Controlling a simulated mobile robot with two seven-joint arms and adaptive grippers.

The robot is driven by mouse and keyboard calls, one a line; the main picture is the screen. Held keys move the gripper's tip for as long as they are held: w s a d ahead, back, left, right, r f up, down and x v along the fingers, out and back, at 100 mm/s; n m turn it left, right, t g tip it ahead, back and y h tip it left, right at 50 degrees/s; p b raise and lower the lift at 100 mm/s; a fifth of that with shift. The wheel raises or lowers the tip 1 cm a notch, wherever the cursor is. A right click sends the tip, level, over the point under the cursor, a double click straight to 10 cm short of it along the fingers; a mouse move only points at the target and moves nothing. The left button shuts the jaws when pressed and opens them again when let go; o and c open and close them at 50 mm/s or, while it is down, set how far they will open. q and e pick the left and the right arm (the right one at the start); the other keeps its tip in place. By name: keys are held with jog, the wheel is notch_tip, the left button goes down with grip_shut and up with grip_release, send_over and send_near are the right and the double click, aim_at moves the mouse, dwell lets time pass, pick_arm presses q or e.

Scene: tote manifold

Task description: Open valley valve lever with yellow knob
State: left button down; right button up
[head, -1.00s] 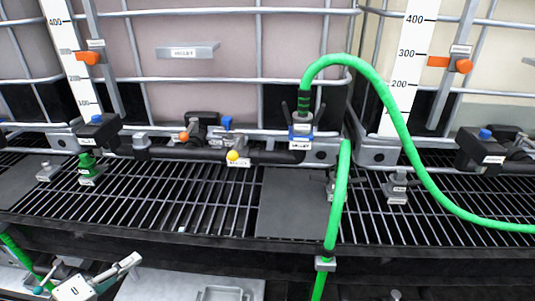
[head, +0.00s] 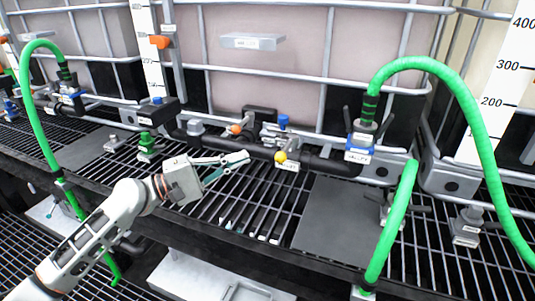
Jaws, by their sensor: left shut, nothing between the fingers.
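The yellow knob (head: 280,157) sits on a valve lever on the black manifold pipe (head: 255,151), in front of the middle tote. A white label (head: 291,165) hangs right beside the knob; its text is too small to read. My left gripper (head: 243,158) is shut and empty, its fingers pointing right, a short way left of the yellow knob. In the picture a gap shows between the fingertips and the knob; I cannot tell the depth between them. My right gripper is not in view.
An orange knob (head: 236,129) and a blue handle (head: 283,121) stand just behind the pipe. A green hose (head: 440,65) arches from a coupling at the right. A grey plate (head: 345,215) lies on the grating, and the tote's metal cage stands behind.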

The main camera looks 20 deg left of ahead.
aim_at(280, 157)
pick_arm(q)
jog(key=w+d+r+p, duration=0.1)
jog(key=w+d+p, duration=0.1)
jog(key=d, duration=0.4)
jog(key=shift+w+d, duration=0.2)
jog(key=shift+d, duration=0.05)
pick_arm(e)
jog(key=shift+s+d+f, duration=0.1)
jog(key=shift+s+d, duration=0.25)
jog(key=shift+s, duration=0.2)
pick_arm(q)
jog(key=shift+r, duration=0.1)
